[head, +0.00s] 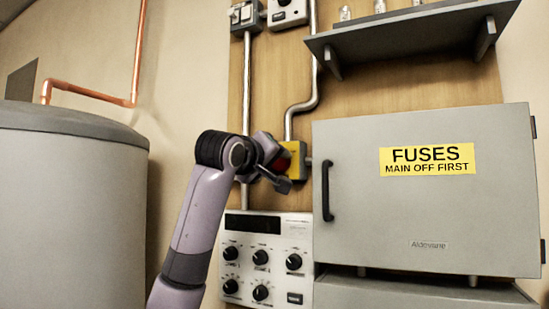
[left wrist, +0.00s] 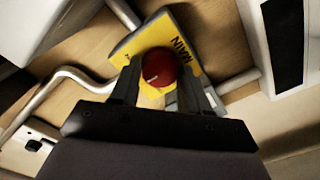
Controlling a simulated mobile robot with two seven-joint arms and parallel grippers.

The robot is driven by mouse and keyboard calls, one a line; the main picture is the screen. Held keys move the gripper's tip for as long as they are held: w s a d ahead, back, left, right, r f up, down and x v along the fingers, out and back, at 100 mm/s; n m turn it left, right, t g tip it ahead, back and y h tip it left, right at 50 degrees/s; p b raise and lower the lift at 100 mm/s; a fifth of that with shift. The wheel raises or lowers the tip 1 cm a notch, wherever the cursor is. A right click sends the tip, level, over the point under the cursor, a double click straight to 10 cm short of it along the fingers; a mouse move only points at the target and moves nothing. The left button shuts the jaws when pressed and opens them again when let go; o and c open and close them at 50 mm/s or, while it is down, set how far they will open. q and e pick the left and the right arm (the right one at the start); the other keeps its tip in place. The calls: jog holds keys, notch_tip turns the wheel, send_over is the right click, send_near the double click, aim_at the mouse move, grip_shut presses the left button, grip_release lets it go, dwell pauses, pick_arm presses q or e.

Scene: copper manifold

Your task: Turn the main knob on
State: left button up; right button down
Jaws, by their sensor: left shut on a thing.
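The main knob is a round red knob (left wrist: 158,67) with a white pointer line, on a yellow box (left wrist: 185,35) marked MAIN. In the left wrist view the knob sits between the two fingers of my left gripper (left wrist: 160,78), which is shut on it. The white line points toward the lower left of that view. In the head view the yellow box (head: 296,158) is on the wooden board, left of the fuse cabinet. My left gripper (head: 283,170) covers much of the box, and only a bit of red shows. My right gripper is in neither view.
The closed grey fuse cabinet (head: 430,215) with a black handle (head: 326,190) stands right of the box. A control panel (head: 265,258) with several black knobs is below. Metal conduits (head: 303,104) run above. A large grey tank (head: 70,210) stands left; a shelf (head: 410,35) hangs above.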

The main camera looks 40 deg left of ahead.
pick_arm(q)
jog(key=m, duration=0.3)
jog(key=shift+f+m, duration=0.1)
jog(key=shift+m, duration=0.3)
jog(key=m, duration=0.4)
jog(key=shift+m, duration=0.4)
jog(key=o, duration=1.1)
jog(key=shift+c, duration=0.2)
